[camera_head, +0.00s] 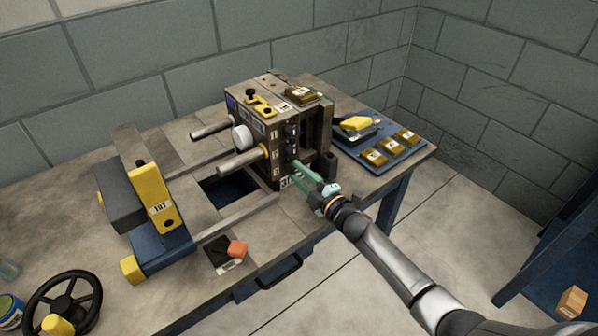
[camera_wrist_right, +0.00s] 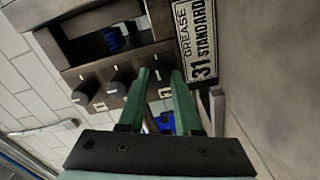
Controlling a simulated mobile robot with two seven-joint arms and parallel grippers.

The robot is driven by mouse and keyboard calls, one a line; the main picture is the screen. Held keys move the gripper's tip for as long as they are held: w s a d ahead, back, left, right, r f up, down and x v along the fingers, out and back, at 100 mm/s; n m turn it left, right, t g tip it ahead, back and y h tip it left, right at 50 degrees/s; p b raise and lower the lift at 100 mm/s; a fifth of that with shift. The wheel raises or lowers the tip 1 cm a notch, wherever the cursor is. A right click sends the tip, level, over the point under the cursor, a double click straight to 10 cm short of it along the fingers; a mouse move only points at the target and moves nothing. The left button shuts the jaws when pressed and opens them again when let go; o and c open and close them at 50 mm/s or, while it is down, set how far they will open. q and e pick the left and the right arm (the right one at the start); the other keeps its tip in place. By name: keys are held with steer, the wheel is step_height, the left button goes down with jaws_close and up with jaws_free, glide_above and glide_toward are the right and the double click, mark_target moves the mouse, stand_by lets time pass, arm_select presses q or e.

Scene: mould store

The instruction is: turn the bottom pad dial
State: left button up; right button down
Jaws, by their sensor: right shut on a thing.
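The machine block (camera_head: 262,125) stands on the bench with a column of small dark dials on its near right side. My right gripper (camera_head: 297,168) has its green fingers at the lower end of that column. In the right wrist view the column lies sideways: two black dials with white marks, one at the left (camera_wrist_right: 88,92) and one beside it (camera_wrist_right: 119,81), are clear of the fingers. My right gripper (camera_wrist_right: 163,74) is shut on the bottom pad dial, which the fingers mostly hide. My left gripper is not in view.
A label plate (camera_wrist_right: 197,42) reads "GREASE 31 STANDARD" close to the fingers. Metal rods (camera_head: 243,161) stick out left of the block. A blue tray (camera_head: 385,135) with yellowish blocks lies at its right. A black handwheel (camera_head: 62,302) stands front left.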

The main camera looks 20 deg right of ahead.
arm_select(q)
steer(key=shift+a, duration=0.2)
arm_select(e)
steer(key=shift+m, duration=0.4)
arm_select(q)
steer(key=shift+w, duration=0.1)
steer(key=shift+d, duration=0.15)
arm_select(e)
steer(key=c, duration=0.6)
jaws_free()
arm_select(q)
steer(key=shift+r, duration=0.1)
arm_select(e)
steer(key=shift+s+d, duration=0.2)
steer(key=shift+s, duration=0.25)
arm_select(q)
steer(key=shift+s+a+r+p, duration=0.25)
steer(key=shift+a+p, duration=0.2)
steer(key=shift+p, duration=0.25)
arm_select(e)
steer(key=v, duration=1.1)
steer(key=shift+s, duration=0.3)
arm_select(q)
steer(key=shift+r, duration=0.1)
